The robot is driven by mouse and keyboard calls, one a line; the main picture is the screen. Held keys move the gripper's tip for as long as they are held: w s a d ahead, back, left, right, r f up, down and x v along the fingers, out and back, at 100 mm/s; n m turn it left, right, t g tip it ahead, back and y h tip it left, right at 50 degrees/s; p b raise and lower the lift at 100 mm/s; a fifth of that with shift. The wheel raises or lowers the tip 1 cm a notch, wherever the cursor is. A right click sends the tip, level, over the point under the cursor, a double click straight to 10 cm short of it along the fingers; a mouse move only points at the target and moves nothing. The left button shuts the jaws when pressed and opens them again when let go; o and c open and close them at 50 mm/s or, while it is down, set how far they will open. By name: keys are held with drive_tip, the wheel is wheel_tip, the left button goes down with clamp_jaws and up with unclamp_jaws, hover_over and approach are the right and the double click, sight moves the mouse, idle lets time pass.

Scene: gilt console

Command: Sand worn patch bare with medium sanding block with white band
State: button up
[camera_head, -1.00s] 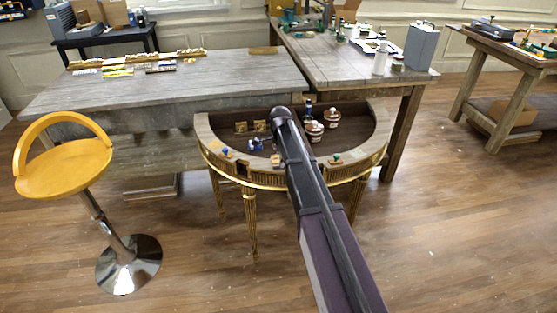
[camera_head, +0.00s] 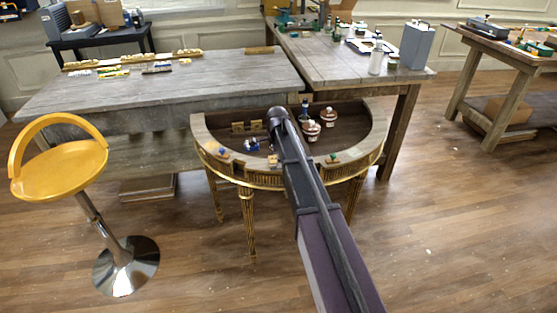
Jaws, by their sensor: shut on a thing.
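The half-round gilt console (camera_head: 207,137) stands in the middle, with a pale rim, a dark brown top and fluted gold legs. My dark arm reaches over its front, and its far joint lies above the top. My gripper is not visible, so what it holds cannot be seen. Small tan blocks (camera_head: 276,159) sit on the front rim, one with a blue knob (camera_head: 222,151) and one with a green knob (camera_head: 333,158). Two gold-brown blocks (camera_head: 238,127) stand at the back left. I cannot make out the worn patch or a white-banded sanding block.
Two brown-and-white pots (camera_head: 312,131) and a dark bottle (camera_head: 304,110) stand on the console, right of my arm. A small blue item (camera_head: 252,145) is at left. A grey workbench (camera_head: 190,88) adjoins behind. A yellow stool (camera_head: 62,172) stands left; floor at right is clear.

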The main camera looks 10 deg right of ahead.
drive_tip(key=shift+w+a, duration=0.15)
drive_tip(key=shift+a, duration=0.25)
drive_tip(key=shift+f, duration=0.1)
drive_tip(key=shift+d, duration=0.1)
idle(0.4)
drive_tip(key=shift+d, duration=0.5)
drive_tip(key=shift+s, duration=0.2)
drive_tip(key=shift+a, duration=0.15)
drive_tip(key=shift+w+a, duration=0.2)
drive_tip(key=shift+a, duration=0.3)
